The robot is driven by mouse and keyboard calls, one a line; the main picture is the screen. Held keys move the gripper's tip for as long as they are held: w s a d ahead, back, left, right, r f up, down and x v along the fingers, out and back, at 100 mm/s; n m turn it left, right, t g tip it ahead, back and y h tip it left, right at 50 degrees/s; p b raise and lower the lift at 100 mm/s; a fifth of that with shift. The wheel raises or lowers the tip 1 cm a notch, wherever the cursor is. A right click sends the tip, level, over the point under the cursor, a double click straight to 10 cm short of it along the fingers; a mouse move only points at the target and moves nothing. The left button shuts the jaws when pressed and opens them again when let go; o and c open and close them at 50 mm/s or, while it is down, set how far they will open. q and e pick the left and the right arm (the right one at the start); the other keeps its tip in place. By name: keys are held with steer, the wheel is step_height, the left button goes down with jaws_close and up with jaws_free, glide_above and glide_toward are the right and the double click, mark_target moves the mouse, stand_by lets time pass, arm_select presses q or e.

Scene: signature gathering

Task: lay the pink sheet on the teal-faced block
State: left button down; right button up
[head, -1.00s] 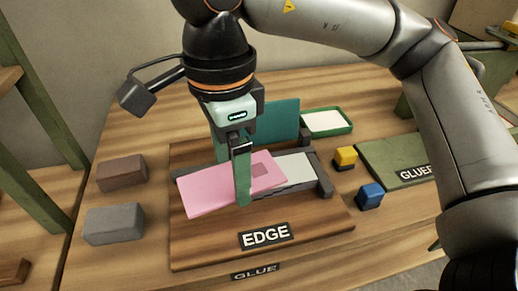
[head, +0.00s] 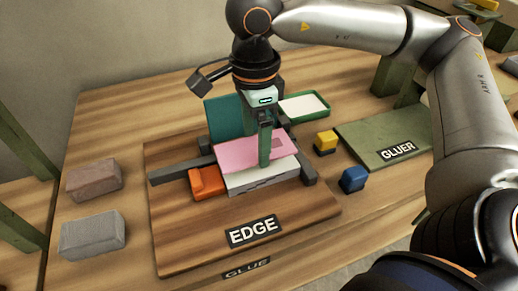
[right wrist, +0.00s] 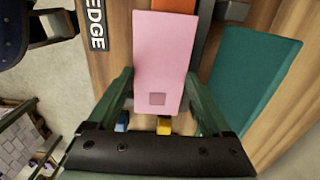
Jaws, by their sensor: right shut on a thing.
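The pink sheet (head: 236,153) is in my right gripper (head: 265,160), which is shut on its right part near a small darker square. In the right wrist view the sheet (right wrist: 160,45) runs straight out between the two fingers (right wrist: 160,78). The teal-faced block (head: 227,116) stands upright at the back of the wooden EDGE board (head: 180,235), just behind the sheet. The teal face (right wrist: 255,80) is to the right of the sheet in the wrist view. In the head view the sheet overlaps a white stack (head: 255,180); contact is unclear. My left gripper is out of view.
Grey rails (head: 180,173) flank the stack, with an orange block (head: 207,183) at its left end. Yellow (head: 325,142) and blue (head: 354,179) blocks and a green GLUER mat (head: 365,135) lie right. Brown (head: 94,180) and grey (head: 92,235) bricks stand left.

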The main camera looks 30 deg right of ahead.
steer(key=shift+w+d+f, duration=0.15)
steer(key=shift+d+f, duration=0.15)
steer(key=shift+f, duration=0.15)
steer(key=shift+w+d+f, duration=0.1)
steer(key=shift+d+f, duration=0.1)
steer(key=shift+f, duration=1.55)
steer(key=shift+f+b, duration=0.15)
steer(key=shift+b, duration=0.2)
steer(key=o, duration=1.1)
step_height(320, 180, up, 12)
steer(key=p, duration=0.1)
steer(key=shift+r, duration=0.2)
